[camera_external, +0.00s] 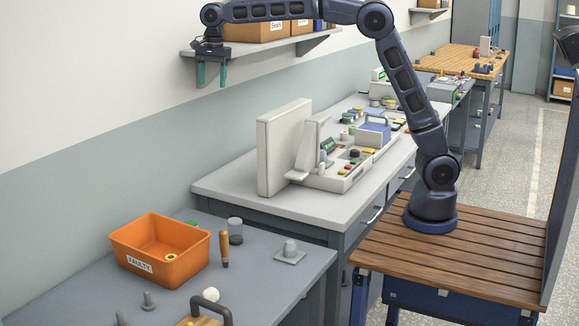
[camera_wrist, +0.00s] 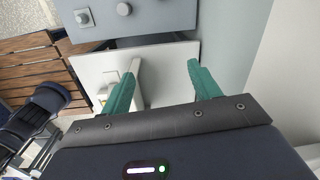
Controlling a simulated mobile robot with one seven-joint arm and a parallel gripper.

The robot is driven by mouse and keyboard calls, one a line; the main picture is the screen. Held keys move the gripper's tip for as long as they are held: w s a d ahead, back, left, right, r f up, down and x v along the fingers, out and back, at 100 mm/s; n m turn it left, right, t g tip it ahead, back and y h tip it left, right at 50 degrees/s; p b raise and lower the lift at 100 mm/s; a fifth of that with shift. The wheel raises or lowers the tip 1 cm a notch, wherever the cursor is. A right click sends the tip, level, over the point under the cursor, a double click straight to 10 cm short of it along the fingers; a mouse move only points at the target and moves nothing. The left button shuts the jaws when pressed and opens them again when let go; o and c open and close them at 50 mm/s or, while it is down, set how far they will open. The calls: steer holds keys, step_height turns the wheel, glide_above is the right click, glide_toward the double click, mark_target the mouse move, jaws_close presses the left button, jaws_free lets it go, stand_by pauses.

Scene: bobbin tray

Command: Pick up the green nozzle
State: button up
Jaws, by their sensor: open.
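I cannot make out the green nozzle for certain. A small green bit (camera_external: 192,222) shows just behind the orange bin, mostly hidden by it. Another green piece (camera_external: 331,146) lies at the light machine and tray on the middle bench; both are too small to identify. My gripper (camera_external: 212,85) is open and empty, pointing down from high up near the wall shelf, well above both benches. In the wrist view its two teal fingers (camera_wrist: 161,72) are spread apart with nothing between them. No green part other than the fingers shows clearly there.
An orange bin (camera_external: 187,272) labelled FAULTY stands on the grey front table (camera_external: 70,280), near an orange-handled tool (camera_external: 225,249) and a grey knob plate (camera_external: 290,256). A pale upright panel (camera_external: 275,160) rises from the middle bench. The wall shelf (camera_external: 300,43) holds boxes.

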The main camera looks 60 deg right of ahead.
steer(key=w+a+f+m, duration=0.35)
steer(key=a+f, duration=0.25)
steer(key=a, duration=0.5)
glide_above(191, 222)
steer(key=shift+g+h, duration=0.3)
steer(key=f, duration=2.2)
steer(key=d+f, duration=0.1)
steer(key=f, duration=1)
steer(key=shift+w+f, duration=0.1)
steer(key=shift+w, duration=0.25)
step_height(191, 222, down, 5)
steer(key=shift+a+r, duration=0.1)
steer(key=shift+s+a+f, duration=0.15)
steer(key=shift+a+f, duration=0.05)
steer(key=shift+f, duration=1.1)
steer(key=shift+s+a+f, duration=0.1)
steer(key=shift+a+f, duration=0.05)
steer(key=shift+f, duration=1.15)
steer(key=c, duration=1.1)
